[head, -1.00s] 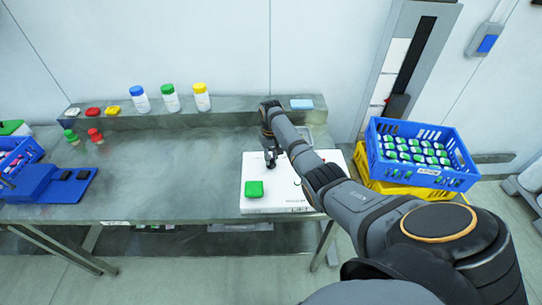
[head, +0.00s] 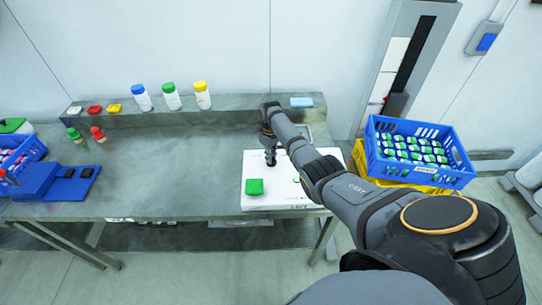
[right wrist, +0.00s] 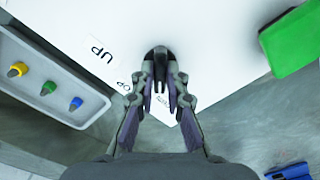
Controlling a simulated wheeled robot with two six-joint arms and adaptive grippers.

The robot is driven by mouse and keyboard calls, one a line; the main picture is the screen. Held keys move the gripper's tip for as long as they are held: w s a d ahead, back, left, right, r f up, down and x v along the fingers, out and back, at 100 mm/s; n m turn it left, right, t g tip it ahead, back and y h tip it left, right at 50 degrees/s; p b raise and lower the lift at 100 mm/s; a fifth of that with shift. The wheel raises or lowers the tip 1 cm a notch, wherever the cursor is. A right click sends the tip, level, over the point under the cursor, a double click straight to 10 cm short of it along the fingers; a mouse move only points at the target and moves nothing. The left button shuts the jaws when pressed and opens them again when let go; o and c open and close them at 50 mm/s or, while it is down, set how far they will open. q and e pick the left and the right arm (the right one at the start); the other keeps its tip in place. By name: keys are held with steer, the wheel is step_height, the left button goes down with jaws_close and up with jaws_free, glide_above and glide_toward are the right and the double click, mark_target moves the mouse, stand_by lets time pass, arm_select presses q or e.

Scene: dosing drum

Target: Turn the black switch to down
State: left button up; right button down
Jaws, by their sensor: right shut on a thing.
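The white panel box (head: 285,196) lies on the steel bench, with a green block (head: 254,187) on its near left corner. My right gripper (head: 271,158) reaches down to the box's far left part. In the right wrist view, the fingertips of my right gripper (right wrist: 160,88) are shut on the black switch (right wrist: 158,52), whose round dark base shows just beyond them. The word UP is printed beside the switch; another label is partly hidden by a finger. The switch's exact angle is hard to tell. My left gripper is not in view.
A grey tray (right wrist: 62,72) with coloured pegs lies beside the box. A blue crate (head: 415,168) of bottles stands right of the bench. Capped bottles (head: 171,97) stand on the back ledge. The bench's middle is clear.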

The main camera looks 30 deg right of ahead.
steer(key=shift+w+r, duration=0.1)
steer(key=c, duration=1.4)
jaws_free()
steer(key=shift+o, duration=0.2)
step_height(320, 180, up, 12)
